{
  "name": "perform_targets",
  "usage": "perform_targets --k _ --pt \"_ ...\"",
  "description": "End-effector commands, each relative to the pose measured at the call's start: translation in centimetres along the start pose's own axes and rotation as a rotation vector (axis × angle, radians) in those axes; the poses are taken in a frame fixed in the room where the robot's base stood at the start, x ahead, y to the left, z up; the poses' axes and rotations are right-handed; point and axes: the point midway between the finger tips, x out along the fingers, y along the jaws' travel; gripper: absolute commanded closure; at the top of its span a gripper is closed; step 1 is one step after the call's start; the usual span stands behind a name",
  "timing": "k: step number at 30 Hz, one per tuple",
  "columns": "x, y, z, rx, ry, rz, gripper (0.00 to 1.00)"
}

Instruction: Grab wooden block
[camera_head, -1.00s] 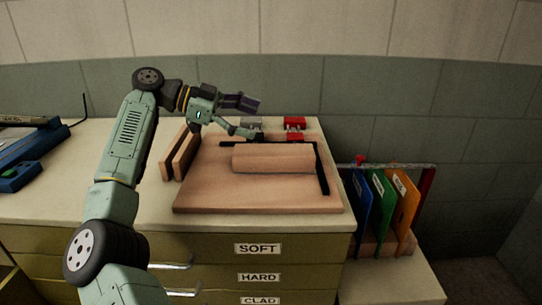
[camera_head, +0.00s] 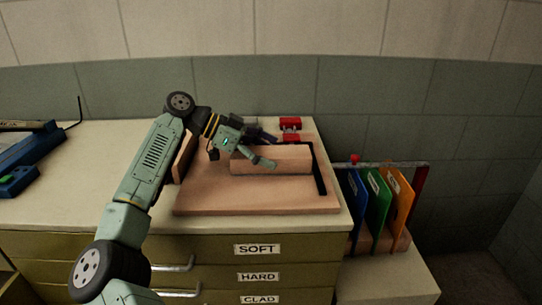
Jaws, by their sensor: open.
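The long light wooden block (camera_head: 292,161) lies on a flat wooden board (camera_head: 235,202) on top of the cabinet. My gripper (camera_head: 268,149) is open over the left and middle part of the block. One pale green finger shows in front of the block's face, and a dark finger shows near its back edge. The gripper hides part of the block's left top. I cannot tell whether the fingers touch it.
A black strip (camera_head: 320,178) edges the board's right side. Red clamps (camera_head: 290,124) stand behind the block. Upright wooden pieces (camera_head: 183,158) stand at the left, partly behind my arm. The board's front is clear.

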Motion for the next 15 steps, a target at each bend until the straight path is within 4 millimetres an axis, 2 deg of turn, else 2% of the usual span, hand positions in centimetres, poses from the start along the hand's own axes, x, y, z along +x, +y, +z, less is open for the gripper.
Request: perform_targets --k 3,9,15 --pt "0.77 -0.01 -0.02 0.000 0.000 -0.001 0.18" --pt "0.85 -0.02 0.02 0.000 0.000 -0.001 0.18" --pt "0.83 -0.02 0.01 0.000 0.000 -0.001 0.31"
